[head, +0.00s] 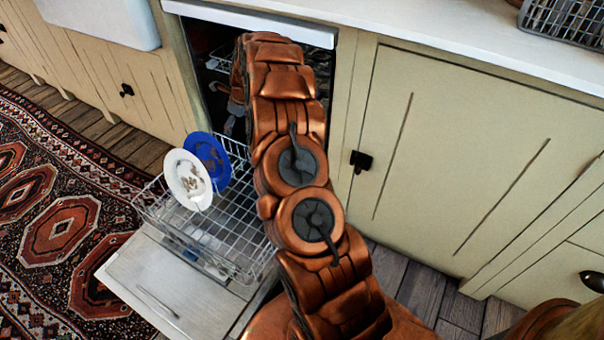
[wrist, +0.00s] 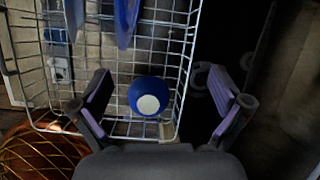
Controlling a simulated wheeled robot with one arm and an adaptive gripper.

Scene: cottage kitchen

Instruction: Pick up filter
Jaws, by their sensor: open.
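My gripper (wrist: 160,84) is open in the wrist view, its two purple-padded fingers apart with nothing held between them. It points down over the dishwasher rack. A dark ringed round shape (wrist: 198,85) shows dimly in the dark area beside the right finger; it may be the filter, but I cannot tell for sure. A blue round object with a pale centre (wrist: 149,103) sits at the rack's edge, in line with the gap between the fingers. In the head view my arm reaches into the open dishwasher, and I cannot make out the filter there.
The wire rack (head: 228,243) is pulled out over the lowered dishwasher door (head: 165,283). A white plate (head: 188,179) and a blue plate (head: 207,159) stand in it. Cabinets (head: 450,150) flank the right side. A patterned rug (head: 55,220) covers the floor at left.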

